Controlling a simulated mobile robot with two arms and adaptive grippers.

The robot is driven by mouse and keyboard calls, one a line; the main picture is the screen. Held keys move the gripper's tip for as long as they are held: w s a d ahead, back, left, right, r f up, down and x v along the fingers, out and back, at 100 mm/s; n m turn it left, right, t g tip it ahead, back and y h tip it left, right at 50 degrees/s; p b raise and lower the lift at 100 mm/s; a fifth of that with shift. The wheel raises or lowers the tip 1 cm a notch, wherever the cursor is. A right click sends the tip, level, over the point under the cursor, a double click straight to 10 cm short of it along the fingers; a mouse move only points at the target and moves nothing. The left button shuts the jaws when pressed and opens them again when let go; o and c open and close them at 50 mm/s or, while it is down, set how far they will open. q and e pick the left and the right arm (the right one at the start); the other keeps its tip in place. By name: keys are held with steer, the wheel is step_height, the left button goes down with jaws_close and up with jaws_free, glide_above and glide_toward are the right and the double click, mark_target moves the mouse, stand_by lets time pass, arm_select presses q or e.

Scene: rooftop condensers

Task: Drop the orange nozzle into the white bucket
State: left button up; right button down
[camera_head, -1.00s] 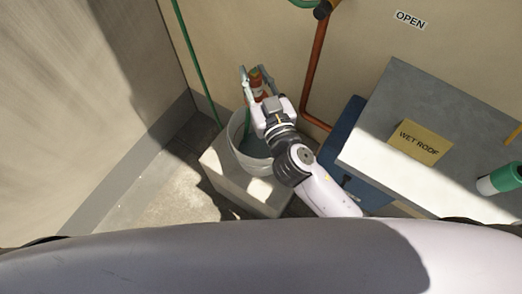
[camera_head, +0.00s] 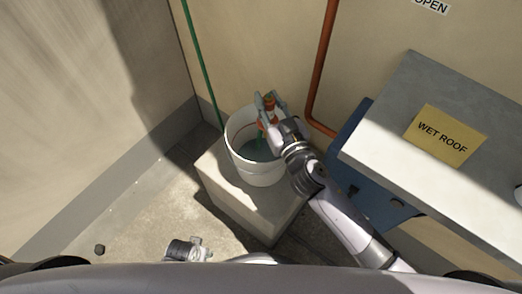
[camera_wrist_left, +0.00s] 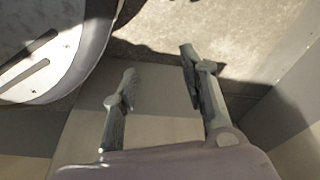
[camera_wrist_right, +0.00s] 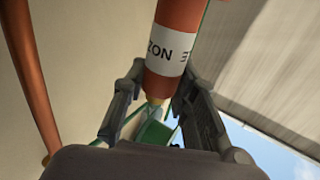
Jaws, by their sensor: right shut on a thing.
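The orange nozzle (camera_head: 264,124), with a white lettered label, is held in my right gripper (camera_head: 268,101). In the right wrist view the nozzle (camera_wrist_right: 179,31) stands between the two fingers. In the head view it overlaps the far right rim of the white bucket (camera_head: 244,166); its exact height above the bucket is hard to tell. The bucket stands upright on a pale block and looks greenish inside. My left gripper (camera_head: 188,249) is low at the bottom of the head view. The left wrist view shows its fingers (camera_wrist_left: 157,85) apart with nothing between them.
The pale block (camera_head: 237,207) stands on the floor near the wall corner. A grey unit (camera_head: 400,85) with a yellow WET ROOF sign (camera_head: 446,135) is at right. A copper-coloured pipe (camera_head: 322,65) and a green hose (camera_head: 201,62) run along the wall.

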step_height(320, 180, down, 4)
steer(key=b, duration=0.3)
arm_select(q)
steer(key=w+r, duration=0.4)
steer(key=r, duration=0.9)
steer(key=shift+w+d+t+b, duration=0.15)
steer(key=shift+d+t+b, duration=0.05)
steer(key=shift+t+b, duration=0.2)
arm_select(e)
steer(key=shift+f, duration=0.2)
arm_select(q)
steer(key=shift+r, duration=0.1)
arm_select(e)
steer(key=c, duration=1.2)
jaws_free()
steer(key=shift+s+f, duration=0.1)
steer(key=shift+s+d, duration=0.15)
steer(key=shift+s, duration=0.1)
steer(key=v, duration=1.1)
steer(key=shift+s, duration=0.15)
